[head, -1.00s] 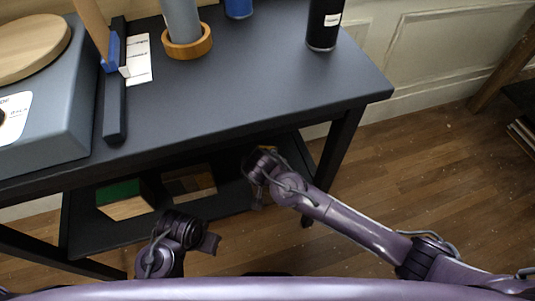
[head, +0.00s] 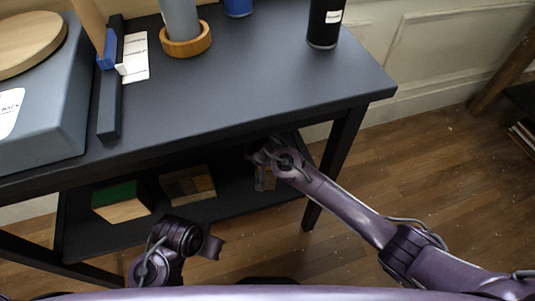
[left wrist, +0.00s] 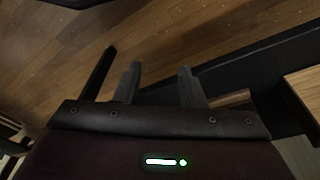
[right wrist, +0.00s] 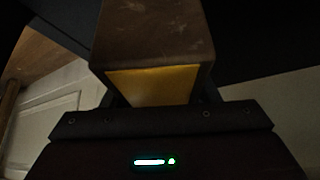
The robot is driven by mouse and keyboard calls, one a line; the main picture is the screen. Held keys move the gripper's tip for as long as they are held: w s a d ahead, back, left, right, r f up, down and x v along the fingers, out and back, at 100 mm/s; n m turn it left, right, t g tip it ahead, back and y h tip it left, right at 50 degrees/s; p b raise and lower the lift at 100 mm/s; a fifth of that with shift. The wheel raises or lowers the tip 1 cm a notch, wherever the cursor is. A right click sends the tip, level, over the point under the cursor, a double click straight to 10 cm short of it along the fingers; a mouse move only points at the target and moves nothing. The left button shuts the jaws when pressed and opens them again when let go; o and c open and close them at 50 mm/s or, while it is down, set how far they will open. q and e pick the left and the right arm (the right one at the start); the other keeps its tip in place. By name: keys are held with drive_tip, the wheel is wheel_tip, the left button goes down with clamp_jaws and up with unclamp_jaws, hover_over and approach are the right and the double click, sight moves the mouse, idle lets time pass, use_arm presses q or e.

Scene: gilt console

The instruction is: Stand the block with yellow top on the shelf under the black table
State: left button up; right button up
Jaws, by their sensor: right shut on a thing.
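The block with yellow top (right wrist: 154,86) is a brown wooden block whose yellow face points back toward my right gripper's palm in the right wrist view. My right gripper (right wrist: 158,95) is shut on it. In the head view my right gripper (head: 263,178) is beneath the right part of the black table (head: 240,85), over the lower shelf (head: 140,234). My left gripper (left wrist: 160,82) is open and empty, in front of the shelf.
A green-topped block (head: 115,193) and a brown block (head: 188,186) sit on the shelf, left of my right gripper. The table's front right leg (head: 335,165) is close to my right arm. A black bottle (head: 325,22) and a grey box (head: 40,120) are on the tabletop.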

drive_tip(key=shift+f, duration=0.1)
drive_tip(key=o, duration=1.3)
drive_tip(key=shift+s+r, duration=0.1)
drive_tip(key=shift+r, duration=0.2)
drive_tip(key=p+v, duration=0.1)
drive_tip(key=v, duration=0.4)
drive_tip(key=shift+p, duration=0.4)
use_arm(q)
drive_tip(key=shift+n+g+y, duration=0.3)
drive_tip(key=shift+g, duration=0.2)
drive_tip(key=f, duration=0.1)
drive_tip(key=a+f, duration=0.1)
drive_tip(key=f, duration=0.1)
drive_tip(key=shift+a+f+p, duration=0.35)
drive_tip(key=shift+p, duration=0.05)
use_arm(e)
drive_tip(key=s, duration=0.8)
drive_tip(key=s+a, duration=0.1)
drive_tip(key=s, duration=0.2)
drive_tip(key=shift+s+f, duration=0.15)
drive_tip(key=shift+s, duration=0.25)
